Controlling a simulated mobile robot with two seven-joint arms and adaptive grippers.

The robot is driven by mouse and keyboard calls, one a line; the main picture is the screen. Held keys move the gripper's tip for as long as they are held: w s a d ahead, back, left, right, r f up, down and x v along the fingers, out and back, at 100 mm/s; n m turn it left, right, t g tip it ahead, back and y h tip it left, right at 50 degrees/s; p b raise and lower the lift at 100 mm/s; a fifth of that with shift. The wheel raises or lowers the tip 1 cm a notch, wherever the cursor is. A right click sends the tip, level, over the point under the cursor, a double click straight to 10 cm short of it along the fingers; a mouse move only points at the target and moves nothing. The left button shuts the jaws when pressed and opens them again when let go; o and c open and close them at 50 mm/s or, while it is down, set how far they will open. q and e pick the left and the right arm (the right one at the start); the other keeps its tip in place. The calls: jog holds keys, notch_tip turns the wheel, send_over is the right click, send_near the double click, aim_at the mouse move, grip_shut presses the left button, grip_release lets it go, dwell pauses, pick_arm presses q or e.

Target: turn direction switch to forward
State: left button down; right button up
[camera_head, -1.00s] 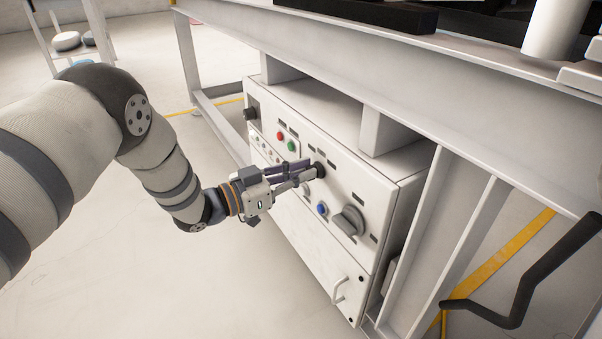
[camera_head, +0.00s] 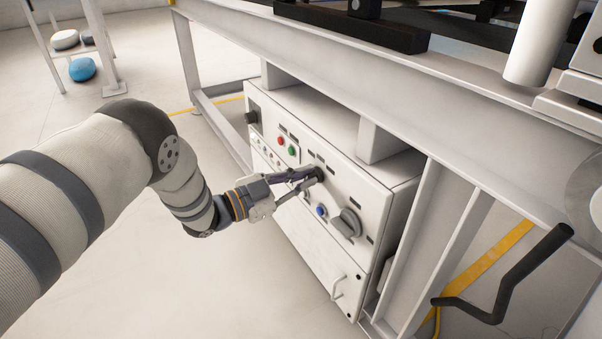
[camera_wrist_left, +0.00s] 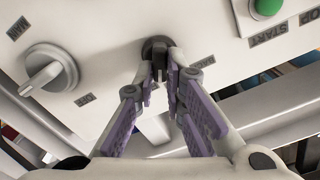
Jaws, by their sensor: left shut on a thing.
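The control panel (camera_head: 335,240) is the white front of a cabinet under the frame. A small black switch knob (camera_wrist_left: 158,48) sits on it between small labels, too blurred to read surely. My left gripper (camera_wrist_left: 160,68) is shut on this black knob, with one finger on each side; its purple finger pads show below. In the head view my left gripper (camera_head: 311,178) reaches the panel from the left, and its fingertips partly hide the knob. Which way the knob points is hard to tell. My right gripper is not in view.
A larger grey rotary switch (camera_head: 347,223) and a blue button (camera_head: 321,211) are close to the gripper. Red (camera_head: 281,141) and green (camera_head: 292,149) buttons lie farther left. A metal beam (camera_head: 400,100) overhangs the cabinet. The floor left of the cabinet is clear.

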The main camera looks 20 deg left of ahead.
pick_arm(q)
jog(key=shift+s+f+m+p, duration=0.1)
jog(key=shift+m+p, duration=0.5)
jog(key=shift+m, duration=1)
jog(key=c, duration=1.7)
grip_release()
jog(key=shift+o, duration=0.2)
jog(key=v, duration=1.2)
